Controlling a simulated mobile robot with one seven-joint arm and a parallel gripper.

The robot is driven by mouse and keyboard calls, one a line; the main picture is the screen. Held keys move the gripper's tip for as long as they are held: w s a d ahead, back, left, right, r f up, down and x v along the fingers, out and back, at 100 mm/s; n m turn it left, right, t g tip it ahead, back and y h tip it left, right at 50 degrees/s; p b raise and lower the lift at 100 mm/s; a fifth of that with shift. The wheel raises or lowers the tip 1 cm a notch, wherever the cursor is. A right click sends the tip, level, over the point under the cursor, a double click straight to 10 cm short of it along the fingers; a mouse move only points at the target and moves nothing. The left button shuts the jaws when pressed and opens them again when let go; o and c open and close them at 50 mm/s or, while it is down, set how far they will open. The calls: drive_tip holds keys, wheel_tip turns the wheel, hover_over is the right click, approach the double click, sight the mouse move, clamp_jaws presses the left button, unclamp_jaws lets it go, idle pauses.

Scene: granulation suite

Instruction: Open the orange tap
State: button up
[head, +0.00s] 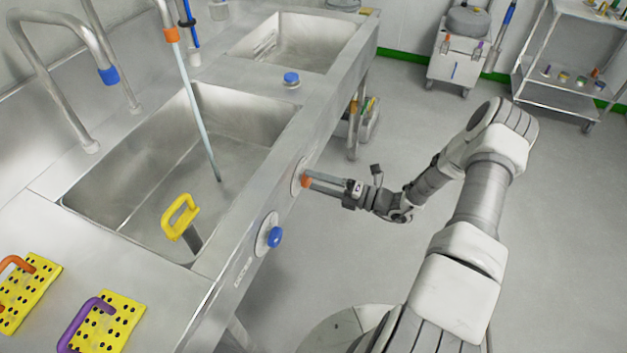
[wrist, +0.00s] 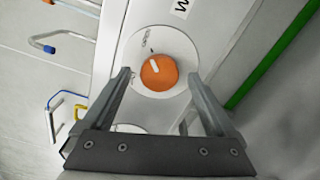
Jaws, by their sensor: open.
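The orange tap (head: 305,181) is a round knob on a white disc on the sink's front panel. In the wrist view the orange tap (wrist: 161,75) has a white pointer bar slanting toward its upper left, near a dark tick and small lettering on the disc. My gripper (head: 311,181) is at the knob, and in the wrist view my gripper (wrist: 160,77) has its fingers apart, one on each side of it. Contact is unclear. A spout with an orange collar (head: 171,35) has a thin pale stream, apparently water, running down into the basin (head: 120,185).
A blue knob (head: 275,237) sits on the same panel, nearer. Another blue knob (head: 291,79) is farther back. A yellow-handled tool (head: 181,215) stands in the basin. A cart (head: 458,55) and shelf rack (head: 570,60) stand at the back. Floor right of the sink is clear.

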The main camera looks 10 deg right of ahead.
drive_tip(key=v, duration=1.6)
drive_tip(key=shift+s+r, duration=0.1)
